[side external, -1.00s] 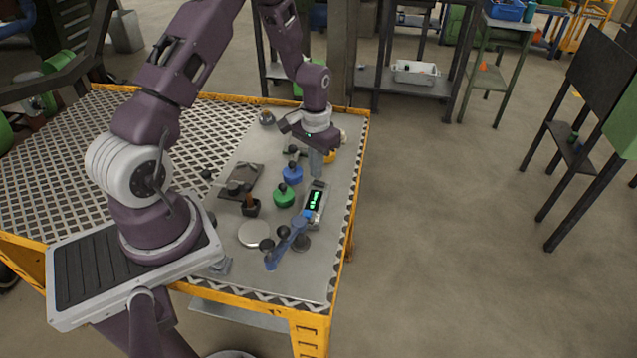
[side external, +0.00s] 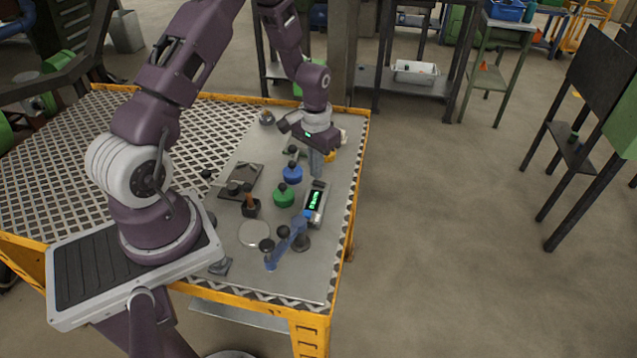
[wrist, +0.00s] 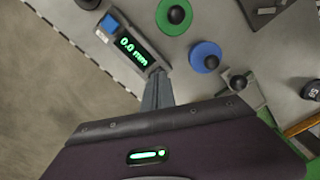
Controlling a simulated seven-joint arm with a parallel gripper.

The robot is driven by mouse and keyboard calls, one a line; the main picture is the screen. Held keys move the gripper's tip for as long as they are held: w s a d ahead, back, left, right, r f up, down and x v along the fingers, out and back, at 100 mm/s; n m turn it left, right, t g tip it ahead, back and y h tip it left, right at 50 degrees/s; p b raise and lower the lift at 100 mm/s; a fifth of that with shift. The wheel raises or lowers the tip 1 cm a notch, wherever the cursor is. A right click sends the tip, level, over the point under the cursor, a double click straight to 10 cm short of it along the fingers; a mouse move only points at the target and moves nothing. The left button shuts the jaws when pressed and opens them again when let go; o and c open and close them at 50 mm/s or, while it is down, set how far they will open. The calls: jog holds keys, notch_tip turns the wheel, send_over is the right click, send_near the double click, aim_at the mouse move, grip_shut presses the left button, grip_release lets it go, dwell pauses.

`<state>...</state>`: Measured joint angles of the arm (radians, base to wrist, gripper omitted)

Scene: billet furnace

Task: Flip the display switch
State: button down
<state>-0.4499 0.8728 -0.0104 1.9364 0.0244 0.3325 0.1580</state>
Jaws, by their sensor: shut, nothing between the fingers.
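The display unit (side external: 315,204) is a small grey box with a dark screen and green digits, near the table's right edge. My gripper (side external: 316,174) points down at the unit's back end. In the wrist view my gripper's fingers (wrist: 157,74) are together and empty, right at the unit's near end. I cannot tell whether they touch it. No switch is clearly visible; the fingertips may hide part of that end.
A green disc (wrist: 176,16) and a blue disc (wrist: 206,57), each with a black knob, stand beside the unit. A blue lever-like part (side external: 287,245) lies close to its front end. A round pale plate (side external: 254,233) is further left. The table edge is close on the right.

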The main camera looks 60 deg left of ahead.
jog(key=shift+f, duration=1.1)
dwell(0.8)
jog(key=shift+r, duration=3.55)
notch_tip(320, 180, up, 12)
jog(key=t, duration=0.2)
send_over(316, 182)
jog(key=s+d, duration=0.1)
jog(key=d, duration=0.4)
jog(key=s+d+r+m+t, duration=0.1)
jog(key=s+d+r, duration=0.5)
jog(key=s, duration=0.4)
jog(key=s+d+r+m+t, duration=0.2)
jog(key=s+d+r, duration=0.3)
jog(key=s, duration=0.5)
notch_tip(316, 182, up, 2)
jog(key=shift+s+d+r+t, duration=0.1)
jog(key=shift+s+d+t, duration=0.2)
jog(key=shift+d, duration=0.1)
